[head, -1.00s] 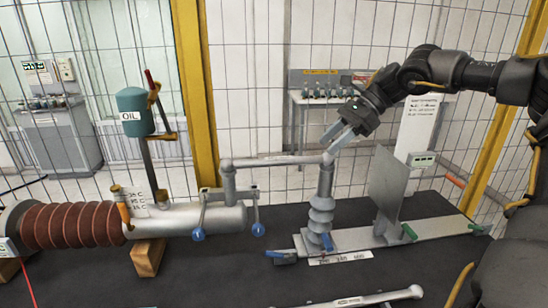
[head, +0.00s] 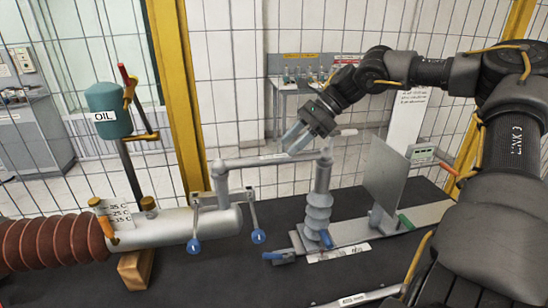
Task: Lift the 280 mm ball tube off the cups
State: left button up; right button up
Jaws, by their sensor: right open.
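A grey ball tube (head: 262,160) lies nearly level across two supports. Its left end rests on the post above the grey horizontal cylinder (head: 175,227). Its right end rests on top of the ribbed grey insulator (head: 318,208). The cups under its ends are too small or covered to make out. My right gripper (head: 291,144) is open, with its fingers pointing down and left just above the right half of the tube. I cannot tell whether the fingers touch it. My left gripper is not in view.
Another labelled grey tube (head: 352,299) lies at the front edge of the picture. A flat grey plate (head: 385,178) stands upright right of the insulator. Blue-knobbed clamps (head: 194,246) hang below the left post. An oil vessel (head: 108,112) stands at left.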

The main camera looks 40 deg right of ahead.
aim_at(280, 157)
jog(key=shift+w+a+f, duration=0.1)
jog(key=shift+a, duration=0.05)
jog(key=p+x, duration=0.1)
jog(key=x, duration=0.1)
jog(key=p+x, duration=0.1)
jog(key=shift+a+f+p, duration=0.3)
jog(key=shift+f+p, duration=0.05)
jog(key=shift+f, duration=0.05)
jog(key=shift+w+a+f, duration=0.15)
jog(key=shift+a+f, duration=0.25)
jog(key=shift+f, duration=0.05)
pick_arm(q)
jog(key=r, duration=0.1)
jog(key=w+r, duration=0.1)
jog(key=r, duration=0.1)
pick_arm(e)
jog(key=shift+r, duration=0.1)
grip_shut()
